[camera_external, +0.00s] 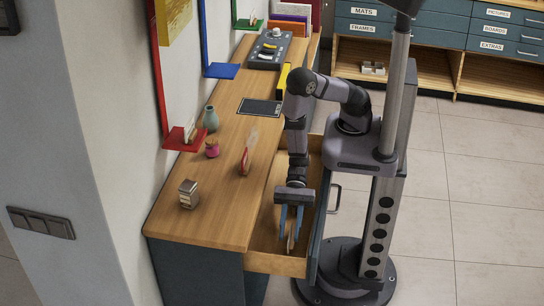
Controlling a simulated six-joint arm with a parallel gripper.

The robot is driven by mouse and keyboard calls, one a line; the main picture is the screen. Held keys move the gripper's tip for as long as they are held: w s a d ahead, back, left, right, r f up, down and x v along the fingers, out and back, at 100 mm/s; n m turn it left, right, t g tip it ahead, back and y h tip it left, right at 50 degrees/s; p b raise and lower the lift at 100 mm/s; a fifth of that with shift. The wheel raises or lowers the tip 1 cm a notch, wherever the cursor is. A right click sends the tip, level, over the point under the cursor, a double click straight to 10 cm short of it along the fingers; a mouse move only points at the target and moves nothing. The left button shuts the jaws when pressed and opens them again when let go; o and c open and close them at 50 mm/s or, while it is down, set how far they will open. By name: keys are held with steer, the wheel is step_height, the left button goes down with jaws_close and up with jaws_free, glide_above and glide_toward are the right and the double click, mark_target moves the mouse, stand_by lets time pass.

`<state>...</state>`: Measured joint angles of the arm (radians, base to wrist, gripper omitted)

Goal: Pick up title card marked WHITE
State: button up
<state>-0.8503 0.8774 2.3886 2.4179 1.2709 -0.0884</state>
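My gripper (290,232) has blue fingers and points down into an open wooden drawer (277,264) at the front of the bench. The fingers stand a little apart, with a thin tan thing (291,243) at their tips. I cannot tell if they touch it or if it is a card. No lettering reading WHITE is legible in this view, so I cannot pick out the title card. The drawer's floor is partly hidden by my arm.
The wooden bench top (225,120) holds a small labelled block (188,194), a teal vase (211,119), a pink pot (212,149), a red-edged item (244,161), a dark tablet (259,107) and a control box (270,48). A red ledge (178,140) and a blue ledge (221,71) line the wall.

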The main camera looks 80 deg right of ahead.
mark_target(288, 250)
steer(key=shift+f, duration=0.3)
steer(key=shift+f, duration=0.1)
steer(key=shift+f, duration=0.25)
step_height(288, 250, down, 3)
steer(key=shift+r, duration=0.1)
steer(key=shift+x, duration=1.45)
steer(key=shift+r, duration=0.15)
jaws_close()
